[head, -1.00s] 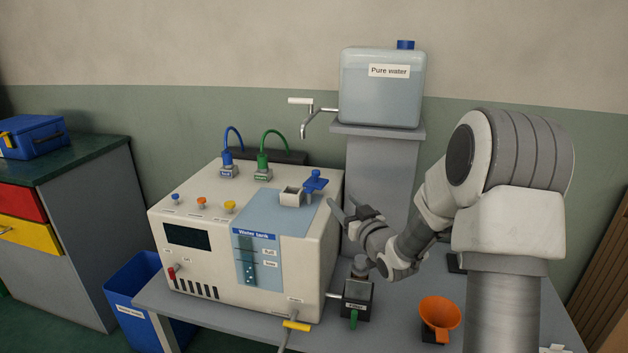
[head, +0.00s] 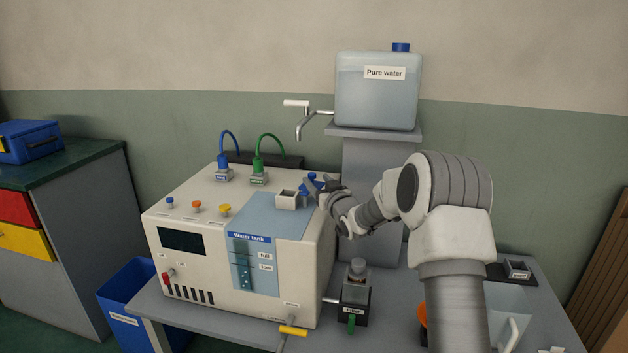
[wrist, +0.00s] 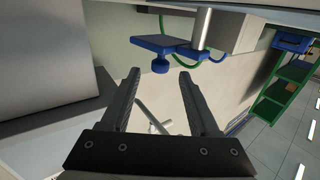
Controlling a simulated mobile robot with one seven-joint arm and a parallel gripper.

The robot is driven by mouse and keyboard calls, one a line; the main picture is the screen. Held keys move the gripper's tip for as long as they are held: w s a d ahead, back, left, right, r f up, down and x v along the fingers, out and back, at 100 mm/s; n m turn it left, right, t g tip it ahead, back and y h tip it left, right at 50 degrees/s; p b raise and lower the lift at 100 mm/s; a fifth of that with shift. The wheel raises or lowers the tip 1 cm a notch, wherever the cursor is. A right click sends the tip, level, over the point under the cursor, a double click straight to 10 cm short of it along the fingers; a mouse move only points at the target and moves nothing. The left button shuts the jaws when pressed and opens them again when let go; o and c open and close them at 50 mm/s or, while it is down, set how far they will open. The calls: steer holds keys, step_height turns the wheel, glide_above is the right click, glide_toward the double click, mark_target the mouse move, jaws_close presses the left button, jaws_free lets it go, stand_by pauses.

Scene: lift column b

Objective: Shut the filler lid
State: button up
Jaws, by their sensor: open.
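The blue filler lid (head: 309,188) stands open on the back right of the white machine's top, beside the pale square filler neck (head: 286,201). My gripper (head: 317,184) is at the lid from the right and partly hides it. In the wrist view the lid (wrist: 155,43) shows as a flat blue plate with a round knob (wrist: 160,66), joined to a blue hinge piece beside the neck (wrist: 206,28). My gripper (wrist: 159,76) is open there, its fingertips to either side of the knob. I cannot tell whether they touch it.
The machine (head: 225,260) has blue and green plugs (head: 258,175) at its back. A tap (head: 298,128) from the pure water tank (head: 378,92) hangs behind the filler. A small black unit (head: 354,300) stands at the machine's right. An orange funnel (head: 422,315) is mostly hidden by my arm.

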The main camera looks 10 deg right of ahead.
mark_target(314, 176)
steer(key=shift+x, duration=1.65)
jaws_close()
